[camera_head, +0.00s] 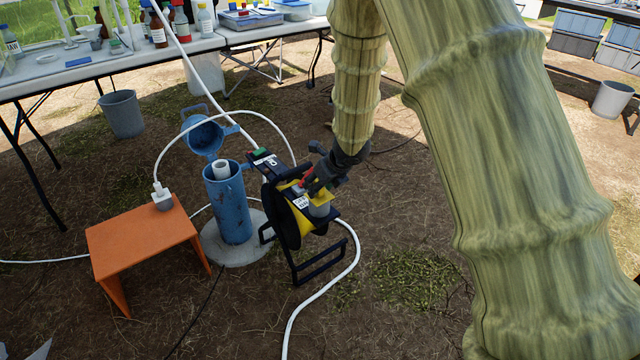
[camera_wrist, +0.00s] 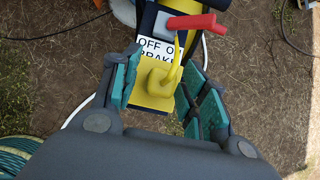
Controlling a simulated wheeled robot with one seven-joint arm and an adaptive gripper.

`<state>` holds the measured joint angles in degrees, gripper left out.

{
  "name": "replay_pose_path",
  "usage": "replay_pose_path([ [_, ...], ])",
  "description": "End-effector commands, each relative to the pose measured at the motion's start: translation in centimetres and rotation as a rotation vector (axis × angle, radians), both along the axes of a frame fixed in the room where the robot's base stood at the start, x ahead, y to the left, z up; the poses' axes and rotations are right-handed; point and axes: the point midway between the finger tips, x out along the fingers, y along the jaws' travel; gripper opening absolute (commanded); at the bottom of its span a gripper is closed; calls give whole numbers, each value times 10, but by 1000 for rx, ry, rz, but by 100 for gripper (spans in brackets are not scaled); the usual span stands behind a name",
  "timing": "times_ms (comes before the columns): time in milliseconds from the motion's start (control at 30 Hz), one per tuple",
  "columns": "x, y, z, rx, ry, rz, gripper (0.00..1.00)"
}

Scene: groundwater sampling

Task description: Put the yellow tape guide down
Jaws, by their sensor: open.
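The yellow tape guide (camera_wrist: 157,88) is in the wrist view, a yellow block with a thin upright part, at the front of the reel's dark top plate beside the "OFF ON BRAKE" label (camera_wrist: 158,50). My gripper (camera_wrist: 162,78) is open, with one green-padded finger on each side of the guide. I cannot tell whether either finger touches it. In the head view my dark gripper (camera_head: 326,172) is over the top of the black-and-yellow tape reel (camera_head: 283,215) and partly hides the guide.
A red brake lever (camera_wrist: 197,22) sits close to my fingers. The blue well casing (camera_head: 229,208) with its open lid (camera_head: 203,137) stands left of the reel, beside an orange stand (camera_head: 142,240). White tape loops around them. Tables with bottles stand behind.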

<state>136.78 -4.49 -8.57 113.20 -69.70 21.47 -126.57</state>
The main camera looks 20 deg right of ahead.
Motion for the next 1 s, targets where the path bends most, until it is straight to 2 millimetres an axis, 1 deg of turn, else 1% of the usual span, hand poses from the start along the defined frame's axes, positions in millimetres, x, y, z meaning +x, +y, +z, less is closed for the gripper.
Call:
replay_pose_path([
  [133, -1, -1, 5, 0, -1, 0, 44],
  [267, -9, -3, 18, 0, -1, 1, 44],
  [600, -40, -14, 71, 0, -2, 1, 44],
  [733, -50, -18, 87, 0, -1, -1, 44],
  [900, -58, -21, 99, -1, 0, -1, 44],
  [1000, -61, -22, 102, 0, 0, 0, 44],
])
